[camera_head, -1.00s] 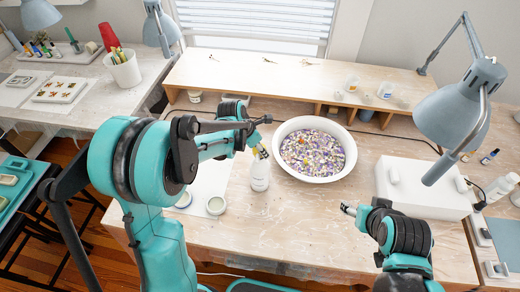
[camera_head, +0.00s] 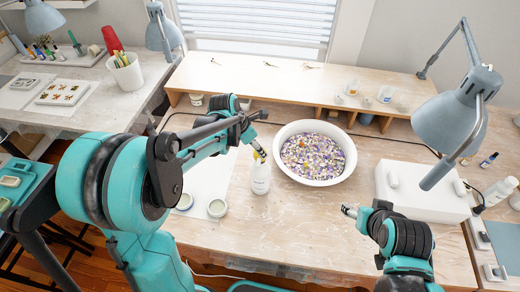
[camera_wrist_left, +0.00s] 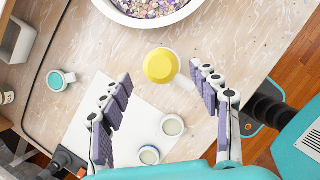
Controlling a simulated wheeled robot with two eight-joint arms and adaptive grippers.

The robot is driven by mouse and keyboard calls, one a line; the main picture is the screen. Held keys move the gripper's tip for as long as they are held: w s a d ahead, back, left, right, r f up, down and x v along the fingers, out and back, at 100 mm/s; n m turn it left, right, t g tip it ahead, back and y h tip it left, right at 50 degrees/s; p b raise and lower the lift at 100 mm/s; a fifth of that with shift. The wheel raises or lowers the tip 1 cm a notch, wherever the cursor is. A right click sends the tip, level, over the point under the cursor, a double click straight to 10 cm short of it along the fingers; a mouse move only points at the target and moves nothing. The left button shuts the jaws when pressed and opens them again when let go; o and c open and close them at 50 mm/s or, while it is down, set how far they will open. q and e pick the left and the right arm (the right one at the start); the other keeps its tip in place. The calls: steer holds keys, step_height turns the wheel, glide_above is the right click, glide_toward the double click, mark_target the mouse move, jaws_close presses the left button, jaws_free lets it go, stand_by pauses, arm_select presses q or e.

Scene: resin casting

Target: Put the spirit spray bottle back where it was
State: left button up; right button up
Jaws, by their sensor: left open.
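The spirit spray bottle (camera_head: 260,180) is white with a yellow top and stands upright on the wooden table, left of the large white bowl. In the left wrist view its yellow top (camera_wrist_left: 160,66) faces the camera, beyond the fingers and slightly toward the right one. My left gripper (camera_head: 254,134) is open and empty just behind and above the bottle; its spread fingers also show in the left wrist view (camera_wrist_left: 160,92). They appear apart from the bottle. My right gripper (camera_head: 348,210) is over the table's front right, away from the bottle; its finger gap is too small to judge.
The bowl (camera_head: 350,165) of coloured chips stands close right of the bottle. Two small jars (camera_head: 217,208) (camera_head: 184,201) stand at its left by a white sheet (camera_head: 205,180). A white box (camera_head: 420,190) and a lamp (camera_head: 452,120) are at right. The front middle is clear.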

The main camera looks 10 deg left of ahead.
arm_select(q)
steer(key=p+v, duration=0.1)
steer(key=v, duration=0.5)
steer(key=s+r+m+t+y, duration=0.1)
steer(key=s+m+t, duration=0.1)
steer(key=s+m, duration=0.7)
steer(key=s+r+m+t+y, duration=0.1)
steer(key=s+m, duration=0.8)
steer(key=m, duration=0.9)
steer(key=shift+s+a+r+m+t+y, duration=0.3)
steer(key=shift+s+a+r+t+y, duration=0.15)
steer(key=shift+r, duration=0.3)
steer(key=shift+f, duration=0.1)
step_height(320, 180, down, 10)
steer(key=b, duration=1)
